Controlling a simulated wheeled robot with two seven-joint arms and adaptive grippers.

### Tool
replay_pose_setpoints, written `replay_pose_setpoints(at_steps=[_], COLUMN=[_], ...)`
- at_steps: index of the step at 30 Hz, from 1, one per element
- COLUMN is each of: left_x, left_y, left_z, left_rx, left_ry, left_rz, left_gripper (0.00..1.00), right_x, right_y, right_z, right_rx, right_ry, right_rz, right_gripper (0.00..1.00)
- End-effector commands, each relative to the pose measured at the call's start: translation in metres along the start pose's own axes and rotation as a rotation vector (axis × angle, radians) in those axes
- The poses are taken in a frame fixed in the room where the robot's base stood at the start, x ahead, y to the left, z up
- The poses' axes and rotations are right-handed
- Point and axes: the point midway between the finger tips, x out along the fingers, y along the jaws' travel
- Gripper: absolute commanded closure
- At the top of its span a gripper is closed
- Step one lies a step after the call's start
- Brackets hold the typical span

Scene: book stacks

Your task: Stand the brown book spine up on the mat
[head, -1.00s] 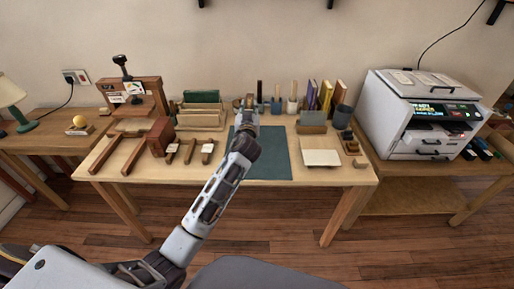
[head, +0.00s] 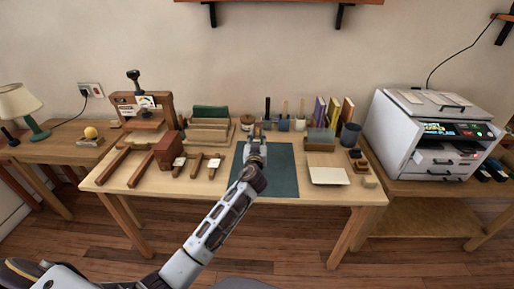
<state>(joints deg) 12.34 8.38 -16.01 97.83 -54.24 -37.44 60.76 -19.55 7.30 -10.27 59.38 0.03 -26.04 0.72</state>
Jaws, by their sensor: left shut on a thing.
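The dark green mat (head: 283,182) lies flat at the front middle of the wooden table. My left gripper (head: 256,136) is over the back left part of the mat, pointing away from me. It is shut on a small brownish thing at its tips, which I take to be the brown book; the gripper hides most of it. I cannot tell its tilt or whether it touches the mat. My right gripper is not in view.
A reddish-brown block (head: 167,152) and wooden rails (head: 122,160) stand left of the mat. Books (head: 333,112), pen cups and a dark cup (head: 349,135) stand behind and right. A pale tile (head: 328,176) lies right. The mat's right part is clear.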

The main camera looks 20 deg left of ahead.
Motion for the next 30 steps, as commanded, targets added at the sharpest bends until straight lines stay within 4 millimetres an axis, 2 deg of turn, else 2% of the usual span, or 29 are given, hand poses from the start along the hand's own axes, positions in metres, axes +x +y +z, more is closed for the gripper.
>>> replay_pose_setpoints(at_steps=[9, 17, 22, 30], left_x=[0.000, 0.000, 0.000, 0.000], left_y=[0.000, 0.000, 0.000, 0.000], left_z=[-0.002, 0.020, 0.033, 0.034], left_rx=[-0.001, 0.002, 0.000, 0.000], left_ry=[0.005, 0.003, 0.005, 0.005], left_rz=[0.001, 0.001, 0.001, 0.001], left_gripper=[1.00, 1.00, 1.00, 1.00], right_x=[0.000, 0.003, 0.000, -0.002], right_y=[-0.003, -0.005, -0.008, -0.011], right_z=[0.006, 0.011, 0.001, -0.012], right_rx=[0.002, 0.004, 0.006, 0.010], right_ry=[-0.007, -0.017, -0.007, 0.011], right_rz=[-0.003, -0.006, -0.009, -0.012], right_gripper=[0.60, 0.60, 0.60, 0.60])
